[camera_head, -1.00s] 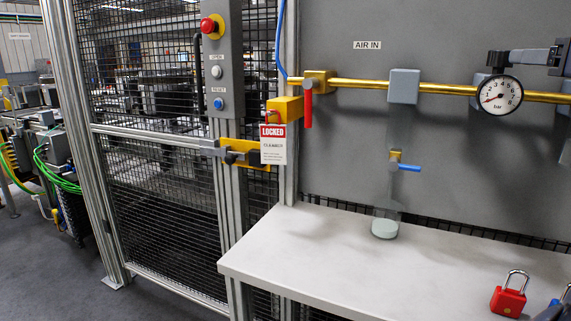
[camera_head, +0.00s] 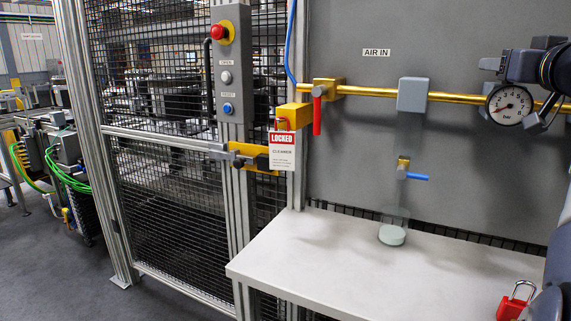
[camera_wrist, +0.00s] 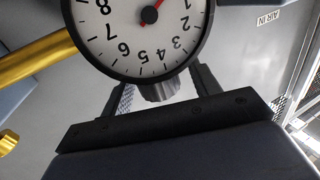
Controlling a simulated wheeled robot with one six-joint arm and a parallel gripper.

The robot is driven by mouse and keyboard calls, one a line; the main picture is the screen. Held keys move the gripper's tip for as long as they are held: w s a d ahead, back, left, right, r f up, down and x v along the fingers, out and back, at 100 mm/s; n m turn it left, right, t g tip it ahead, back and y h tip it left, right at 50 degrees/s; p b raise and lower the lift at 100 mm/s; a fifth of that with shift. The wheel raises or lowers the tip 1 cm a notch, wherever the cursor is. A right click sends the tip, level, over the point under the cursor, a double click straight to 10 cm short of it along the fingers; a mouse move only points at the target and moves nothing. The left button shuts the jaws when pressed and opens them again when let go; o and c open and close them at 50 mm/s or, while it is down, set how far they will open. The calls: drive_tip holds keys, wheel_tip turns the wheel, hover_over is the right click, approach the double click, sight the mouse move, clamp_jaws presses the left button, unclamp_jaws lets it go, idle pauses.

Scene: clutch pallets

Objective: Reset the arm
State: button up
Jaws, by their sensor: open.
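My gripper (camera_wrist: 161,92) is open in the wrist view, its two dark fingers apart. The round pressure gauge (camera_wrist: 143,22) fills the top of that view, just beyond the fingers, and a short grey stub shows below it between them. I cannot tell whether the fingers touch anything. In the head view my gripper (camera_head: 513,93) is at the upper right, next to the white-faced gauge (camera_head: 509,104) on the brass pipe (camera_head: 456,97). Parts of my arm cross the right edge and hide some of the panel and bench.
The pale bench (camera_head: 340,262) is mostly clear. A red padlock (camera_head: 514,302) lies at its right, partly hidden by my arm. A mesh gate (camera_head: 165,190) with a locked tag (camera_head: 283,150) stands left.

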drive_tip(key=shift+w+r+m+g+h+p, duration=0.15)
drive_tip(key=shift+m+g+h+p, duration=0.25)
drive_tip(key=shift+m+h+p, duration=0.85)
drive_tip(key=shift+d+h+p, duration=0.1)
drive_tip(key=shift+h+p, duration=0.65)
drive_tip(key=shift+p, duration=0.35)
drive_tip(key=shift+m+g+p, duration=0.25)
drive_tip(key=shift+g+p, duration=0.05)
drive_tip(key=shift+p, duration=0.5)
drive_tip(key=p, duration=0.2)
drive_tip(key=m+h+p, duration=0.1)
drive_tip(key=p, duration=0.2)
drive_tip(key=shift+w+d+r+g+h, duration=0.1)
drive_tip(key=shift+w+g+h, duration=0.05)
drive_tip(key=shift+g+h, duration=0.15)
drive_tip(key=m+g+h+p, duration=0.1)
drive_tip(key=p, duration=0.8)
drive_tip(key=shift+a+h, duration=0.2)
drive_tip(key=shift+h, duration=0.2)
drive_tip(key=shift+f+m+g+h+p, duration=0.2)
drive_tip(key=shift+m+g+h+p, duration=0.25)
drive_tip(key=shift+p, duration=0.75)
